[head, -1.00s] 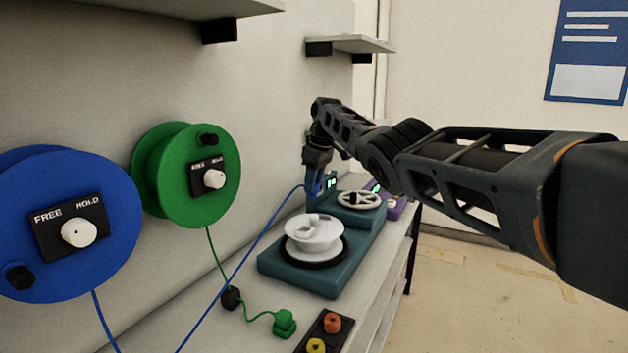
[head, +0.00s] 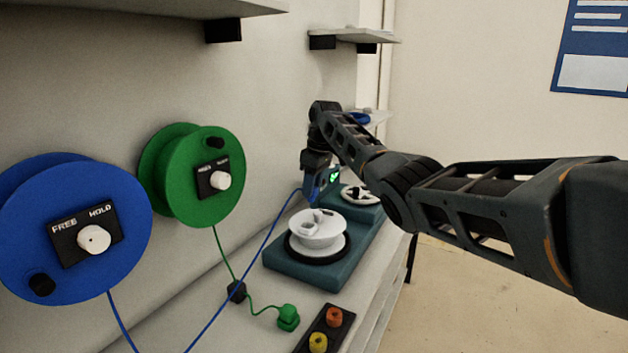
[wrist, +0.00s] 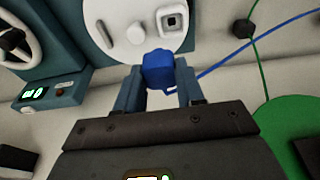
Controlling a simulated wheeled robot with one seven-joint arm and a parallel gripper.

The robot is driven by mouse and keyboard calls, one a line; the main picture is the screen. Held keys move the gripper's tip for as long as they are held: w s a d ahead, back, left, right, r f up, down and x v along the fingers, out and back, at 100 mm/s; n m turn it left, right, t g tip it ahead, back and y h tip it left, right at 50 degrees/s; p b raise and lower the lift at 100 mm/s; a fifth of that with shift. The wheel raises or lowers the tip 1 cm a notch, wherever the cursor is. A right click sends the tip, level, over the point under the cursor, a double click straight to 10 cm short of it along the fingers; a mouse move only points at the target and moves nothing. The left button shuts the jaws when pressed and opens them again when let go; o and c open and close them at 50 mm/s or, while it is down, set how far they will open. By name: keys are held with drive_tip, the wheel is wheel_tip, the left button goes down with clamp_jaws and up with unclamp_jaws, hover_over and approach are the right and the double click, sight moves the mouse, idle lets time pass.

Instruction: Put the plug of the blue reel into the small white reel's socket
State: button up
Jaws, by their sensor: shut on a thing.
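My gripper (wrist: 158,82) is shut on the blue plug (wrist: 158,68) in the wrist view; the head view shows it (head: 320,188) just behind the small white reel (head: 318,230). The blue cable (wrist: 235,45) runs from the plug to the right. The white reel's flange (wrist: 125,25) fills the upper middle of the wrist view. Its dark square socket (wrist: 171,20) lies above and a little right of the plug, apart from it in the picture. The depth gap cannot be told. The blue reel (head: 40,205) hangs on the wall; its cable leads to my gripper.
A green reel (head: 175,190) hangs beside the blue one, its cable ending at a green plug (head: 288,314) on the bench. The white reel stands on a teal base (head: 290,268). A spoked wheel (head: 362,195) stands behind. A knob box (head: 340,325) is in front.

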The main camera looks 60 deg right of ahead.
drive_tip(key=shift+s+a+f, duration=0.1)
drive_tip(key=shift+s+a, duration=0.1)
drive_tip(key=shift+a, duration=1.05)
drive_tip(key=shift+f, duration=0.1)
drive_tip(key=shift+f+b, duration=0.8)
drive_tip(key=shift+f, duration=1.6)
drive_tip(key=shift+f, duration=1.3)
drive_tip(key=o, duration=1)
drive_tip(key=shift+c, duration=0.2)
drive_tip(key=shift+o, duration=0.4)
drive_tip(key=o, duration=0.3)
drive_tip(key=shift+o, duration=0.2)
drive_tip(key=shift+r, duration=0.1)
